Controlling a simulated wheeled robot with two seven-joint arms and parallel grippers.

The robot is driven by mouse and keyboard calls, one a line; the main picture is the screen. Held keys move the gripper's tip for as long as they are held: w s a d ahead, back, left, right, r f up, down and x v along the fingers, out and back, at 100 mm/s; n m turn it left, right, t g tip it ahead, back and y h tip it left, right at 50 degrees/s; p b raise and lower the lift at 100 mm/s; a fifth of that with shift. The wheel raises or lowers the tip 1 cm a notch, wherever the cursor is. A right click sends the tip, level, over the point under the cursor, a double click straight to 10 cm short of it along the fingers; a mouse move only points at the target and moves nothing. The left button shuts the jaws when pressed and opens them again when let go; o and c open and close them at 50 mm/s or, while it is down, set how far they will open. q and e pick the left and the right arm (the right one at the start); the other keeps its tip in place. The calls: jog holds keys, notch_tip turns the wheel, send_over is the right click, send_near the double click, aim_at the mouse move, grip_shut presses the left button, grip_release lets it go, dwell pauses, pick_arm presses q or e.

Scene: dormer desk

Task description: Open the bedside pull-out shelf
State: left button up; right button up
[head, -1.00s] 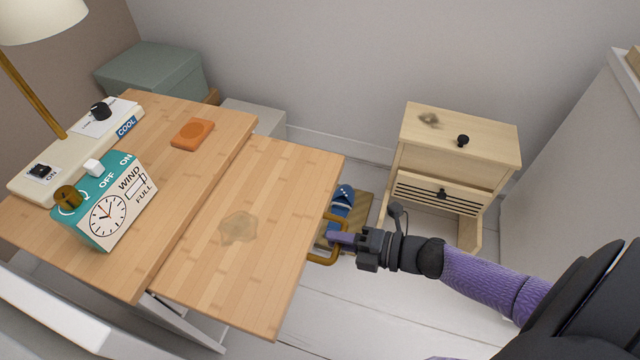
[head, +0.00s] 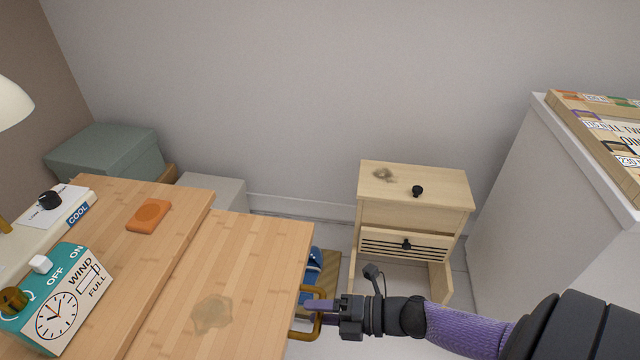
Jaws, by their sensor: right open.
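The pull-out shelf (head: 255,270) is a light wood board standing out to the right from the wooden desk (head: 165,250). A brass loop handle (head: 296,333) is on its right edge. My right gripper (head: 318,306) is open, with its purple fingers at the handle; I cannot tell whether they touch it. The shelf's near end is cut off by the bottom of the view. My left gripper is not in view.
A small wooden nightstand (head: 385,218) with black knobs stands at the back right. A white cabinet (head: 515,205) is on the right. Blue slippers (head: 312,268) lie on the floor beyond the shelf. An orange object (head: 149,215) and a teal control box (head: 60,290) sit on the desk.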

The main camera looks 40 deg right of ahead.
pick_arm(q)
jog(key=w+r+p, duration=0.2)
jog(key=p, duration=0.1)
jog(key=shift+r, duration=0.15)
pick_arm(e)
jog(key=v, duration=1)
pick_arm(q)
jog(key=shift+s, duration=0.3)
